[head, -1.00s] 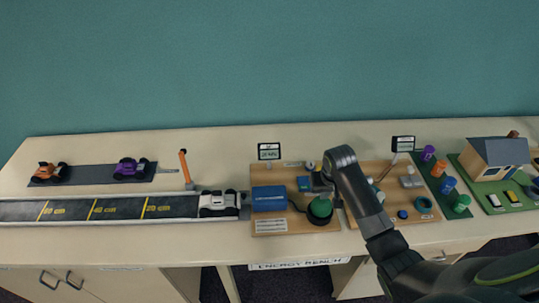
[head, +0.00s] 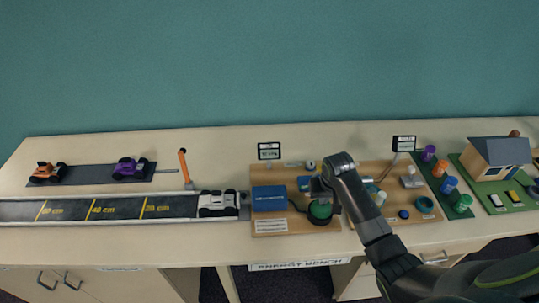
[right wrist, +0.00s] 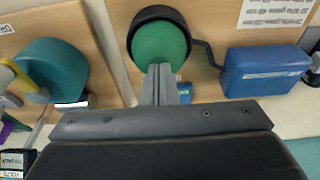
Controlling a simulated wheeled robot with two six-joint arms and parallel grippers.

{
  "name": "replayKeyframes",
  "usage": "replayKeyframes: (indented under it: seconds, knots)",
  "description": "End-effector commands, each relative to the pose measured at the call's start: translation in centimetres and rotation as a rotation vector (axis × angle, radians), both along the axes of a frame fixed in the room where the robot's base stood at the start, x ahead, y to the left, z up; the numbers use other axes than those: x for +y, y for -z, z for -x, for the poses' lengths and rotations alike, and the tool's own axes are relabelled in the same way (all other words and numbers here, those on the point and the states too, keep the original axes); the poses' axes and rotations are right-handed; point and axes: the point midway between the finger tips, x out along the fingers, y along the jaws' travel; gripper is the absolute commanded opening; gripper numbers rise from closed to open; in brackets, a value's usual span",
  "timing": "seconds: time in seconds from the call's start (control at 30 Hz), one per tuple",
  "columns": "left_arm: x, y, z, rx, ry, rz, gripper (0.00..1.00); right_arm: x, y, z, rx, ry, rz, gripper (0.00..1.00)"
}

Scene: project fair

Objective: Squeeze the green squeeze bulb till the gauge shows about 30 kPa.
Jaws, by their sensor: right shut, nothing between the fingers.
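The green squeeze bulb (head: 320,211) sits in a black ring on the wooden board of the energy bench. It also shows in the right wrist view (right wrist: 158,44). My right gripper (head: 319,198) is at the bulb's far side, its fingers shut together with nothing between them. In the right wrist view the fingertips (right wrist: 160,70) overlap the bulb's lower edge; I cannot tell how firmly they press. The gauge (head: 269,151) is a small display behind the board; its digits are too small to read surely. My left gripper is not in view.
A blue box (head: 269,198) stands left of the bulb, joined to it by a dark hose. A white truck (head: 217,203) is on the track further left. Another wooden board with small parts and a display (head: 404,143) lies to the right.

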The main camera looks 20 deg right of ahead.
Motion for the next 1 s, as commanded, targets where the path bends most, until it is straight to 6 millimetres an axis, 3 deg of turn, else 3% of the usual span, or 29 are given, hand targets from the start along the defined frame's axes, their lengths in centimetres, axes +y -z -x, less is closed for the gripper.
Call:
replayKeyframes:
  seconds: [0.5, 1.0]
  knots:
    - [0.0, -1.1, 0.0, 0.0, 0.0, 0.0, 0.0, 0.0, -2.7, 0.1, 0.004, 0.002, -0.001, 0.0]
    - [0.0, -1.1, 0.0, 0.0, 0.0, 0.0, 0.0, 0.0, -2.8, 0.1, 0.002, 0.001, -0.001, 0.0]
